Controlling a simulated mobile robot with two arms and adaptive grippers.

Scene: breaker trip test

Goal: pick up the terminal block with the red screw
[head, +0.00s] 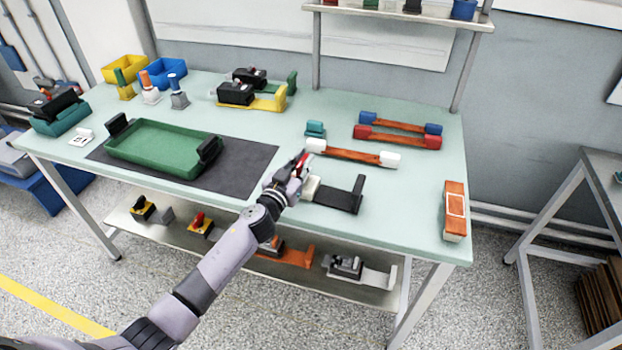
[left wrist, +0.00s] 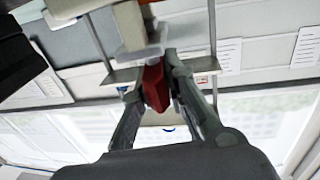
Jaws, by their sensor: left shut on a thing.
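My left gripper (head: 298,167) is above the table's front middle. In the left wrist view its two fingers (left wrist: 157,75) are shut on a small red part (left wrist: 155,88). A pale cream block (left wrist: 133,25) lies just beyond the fingertips, against a whitish piece; I cannot tell whether the red part is joined to it. In the head view a cream block (head: 312,187) sits at the left end of a black bracket (head: 340,196), just below the gripper. No terminal block with a red screw can be made out clearly. My right gripper is out of view.
A green tray (head: 160,145) with black handles stands on a dark mat (head: 245,157) at left. A white-ended orange bar (head: 350,154) and a teal block (head: 315,129) lie close behind the gripper. An orange box (head: 454,212) is at right.

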